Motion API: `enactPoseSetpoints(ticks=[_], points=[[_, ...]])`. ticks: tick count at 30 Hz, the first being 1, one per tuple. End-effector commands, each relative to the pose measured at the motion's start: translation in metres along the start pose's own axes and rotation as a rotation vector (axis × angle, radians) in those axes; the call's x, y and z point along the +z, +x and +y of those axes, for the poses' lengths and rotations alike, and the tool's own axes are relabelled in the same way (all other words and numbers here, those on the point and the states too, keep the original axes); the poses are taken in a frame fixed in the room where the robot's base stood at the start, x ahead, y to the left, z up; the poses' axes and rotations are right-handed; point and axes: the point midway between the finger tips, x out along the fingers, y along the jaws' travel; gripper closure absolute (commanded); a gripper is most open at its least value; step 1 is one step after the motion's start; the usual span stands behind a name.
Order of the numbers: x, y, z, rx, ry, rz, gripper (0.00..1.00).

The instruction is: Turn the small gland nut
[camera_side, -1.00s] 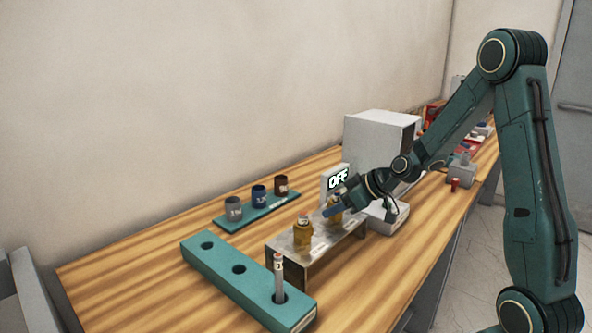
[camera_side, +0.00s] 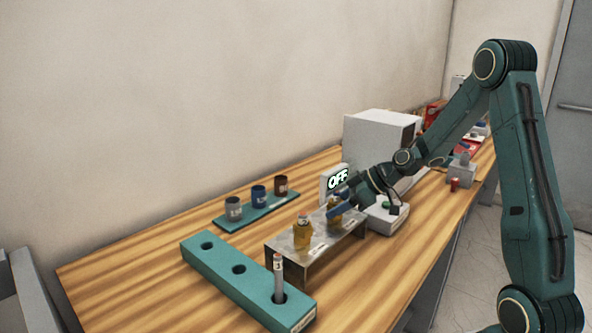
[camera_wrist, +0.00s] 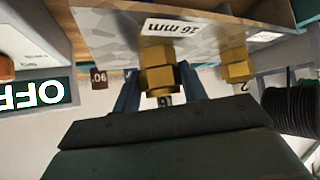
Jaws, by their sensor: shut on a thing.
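Two brass glands stand upright on a grey metal bracket (camera_side: 285,243). The near-left brass gland (camera_side: 303,234) stands free and also shows at the right of the wrist view (camera_wrist: 236,66). The fingers partly hide the nut in the side view.
A display reading OFF (camera_side: 337,179) stands just behind the gripper. A teal rack (camera_side: 215,262) with holes holds one grey rod (camera_side: 279,275). A teal tray (camera_side: 262,208) carries three dark cups. A light grey cabinet (camera_side: 375,140) stands behind.

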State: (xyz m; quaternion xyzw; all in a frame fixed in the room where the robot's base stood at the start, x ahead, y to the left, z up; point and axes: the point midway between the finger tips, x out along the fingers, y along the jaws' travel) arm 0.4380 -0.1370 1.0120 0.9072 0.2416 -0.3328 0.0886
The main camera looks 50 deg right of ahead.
Motion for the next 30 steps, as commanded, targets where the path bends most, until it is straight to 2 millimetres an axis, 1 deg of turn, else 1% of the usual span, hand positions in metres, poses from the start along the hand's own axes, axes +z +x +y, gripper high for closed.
enactPoseSetpoints(ticks=[1,10,19,21,30], points=[[-0.0031,0.0025,-0.0024,-0.008,-0.006,0.008,0.8],[-0.004,0.0035,-0.0024,-0.027,-0.023,0.01,0.8],[-0.0039,0.0035,-0.0028,-0.143,-0.121,0.009,0.8],[-0.0036,0.0034,-0.0031,-0.154,-0.13,0.008,0.84],[-0.0021,0.002,-0.0027,-0.157,-0.13,0.005,0.85]])
